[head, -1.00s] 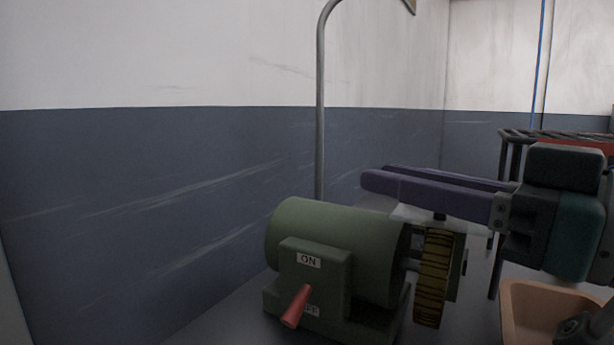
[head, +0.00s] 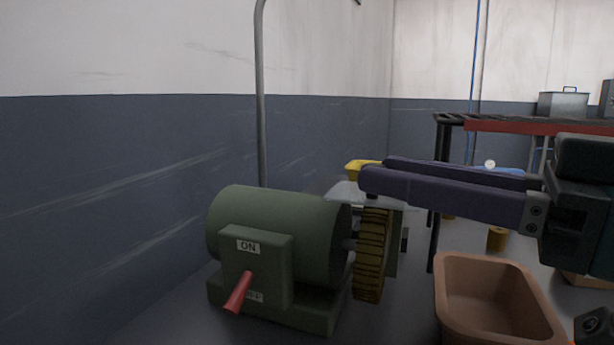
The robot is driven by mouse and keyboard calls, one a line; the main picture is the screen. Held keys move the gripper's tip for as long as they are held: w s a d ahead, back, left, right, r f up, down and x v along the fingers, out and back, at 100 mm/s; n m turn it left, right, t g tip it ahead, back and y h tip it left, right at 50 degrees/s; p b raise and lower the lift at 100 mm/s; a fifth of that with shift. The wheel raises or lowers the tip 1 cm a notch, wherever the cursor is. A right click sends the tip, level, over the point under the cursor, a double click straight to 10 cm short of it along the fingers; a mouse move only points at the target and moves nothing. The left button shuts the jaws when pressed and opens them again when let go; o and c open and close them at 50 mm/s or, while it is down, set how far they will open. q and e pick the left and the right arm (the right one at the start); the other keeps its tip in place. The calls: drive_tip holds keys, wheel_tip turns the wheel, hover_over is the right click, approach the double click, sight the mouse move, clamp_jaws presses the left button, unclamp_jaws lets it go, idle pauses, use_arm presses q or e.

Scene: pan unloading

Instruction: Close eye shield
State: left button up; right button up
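A green bench grinder (head: 290,228) with a ribbed yellow-brown wheel (head: 371,262) stands left of centre in the head view. The clear eye shield (head: 343,194) shows above the wheel as a pale see-through plate, partly hidden by my fingers. My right gripper (head: 373,174) comes in from the right, its two long purple fingers pointing left across the shield. The fingers lie almost in line with my view, so their gap is unclear, and I cannot tell whether they touch the shield. My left gripper is out of view.
A red switch lever (head: 239,292) is on the grinder's front. An open tan bin (head: 458,308) stands to the right of the wheel. A dark-legged rack with a red edge (head: 540,127) is behind. A grey pole (head: 261,100) rises behind the grinder; the wall is close at left.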

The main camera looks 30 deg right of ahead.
drive_tip(key=v, duration=0.4)
idle(0.3)
